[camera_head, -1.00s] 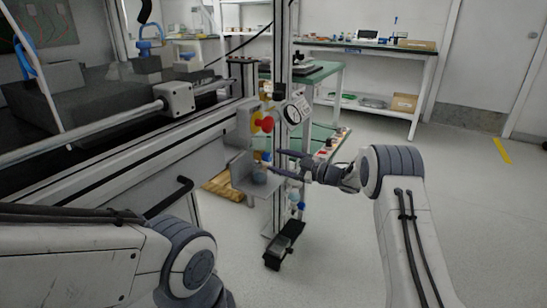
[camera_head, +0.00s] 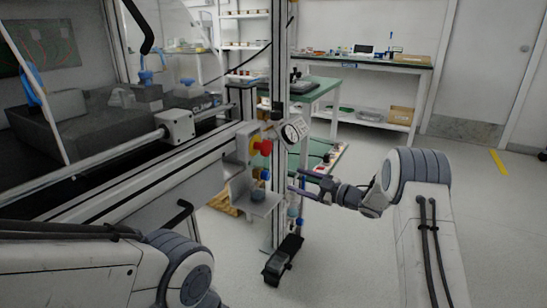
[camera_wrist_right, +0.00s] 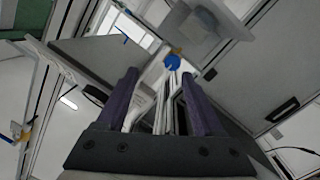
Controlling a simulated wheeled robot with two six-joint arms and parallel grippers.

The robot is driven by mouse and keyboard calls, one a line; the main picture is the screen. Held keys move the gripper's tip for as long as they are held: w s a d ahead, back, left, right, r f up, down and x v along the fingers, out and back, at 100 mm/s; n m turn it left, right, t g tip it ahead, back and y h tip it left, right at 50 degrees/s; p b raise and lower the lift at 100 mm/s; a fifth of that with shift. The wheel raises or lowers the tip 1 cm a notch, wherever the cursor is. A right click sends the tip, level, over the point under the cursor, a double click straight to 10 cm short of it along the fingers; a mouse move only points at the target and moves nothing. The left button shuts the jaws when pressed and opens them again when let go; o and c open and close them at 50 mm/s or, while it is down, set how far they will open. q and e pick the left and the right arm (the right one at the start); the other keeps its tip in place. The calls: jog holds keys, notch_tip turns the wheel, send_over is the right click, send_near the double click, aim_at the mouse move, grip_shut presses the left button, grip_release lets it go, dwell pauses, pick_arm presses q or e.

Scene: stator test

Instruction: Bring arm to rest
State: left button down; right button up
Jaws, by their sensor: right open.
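My right arm (camera_head: 425,225) reaches in from the lower right. Its gripper (camera_head: 297,181) points left, beside the post of the machine and to the right of a small grey bracket. Its two fingers are apart with nothing seen between them. In the right wrist view the purple fingers (camera_wrist_right: 162,100) stand apart, with blurred machine parts and a blue knob (camera_wrist_right: 172,62) beyond them. My left arm (camera_head: 165,270) shows at the lower left, and its gripper is out of view.
The framed machine (camera_head: 125,190) fills the left, with a red button (camera_head: 262,147), a round gauge (camera_head: 293,131) and a bracket (camera_head: 262,207) near its post. A black pedal box (camera_head: 283,262) stands on the floor. A workbench (camera_head: 375,60) is at the back.

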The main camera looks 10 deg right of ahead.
jog(key=s+f+m+g+h, duration=0.25)
jog(key=s+m+h, duration=0.2)
jog(key=s, duration=0.65)
jog(key=s+d+f+m+g+h, duration=0.15)
jog(key=s+m+g+h, duration=0.35)
jog(key=s, duration=0.7)
jog(key=s+f+m+g+h, duration=0.25)
jog(key=s+m, duration=0.35)
jog(key=s, duration=0.5)
jog(key=s+a+r+n+g+p, duration=0.1)
jog(key=s+a+r+n+p, duration=0.1)
jog(key=s+a+r+n, duration=0.4)
jog(key=s+a+r+n+g+p, duration=0.1)
jog(key=s+a+r, duration=0.3)
jog(key=s+a, duration=0.4)
notch_tip(320, 180, up, 37)
jog(key=p, duration=3.8)
jog(key=shift+r, duration=0.2)
jog(key=shift+s+a, duration=0.1)
jog(key=shift+c, duration=0.3)
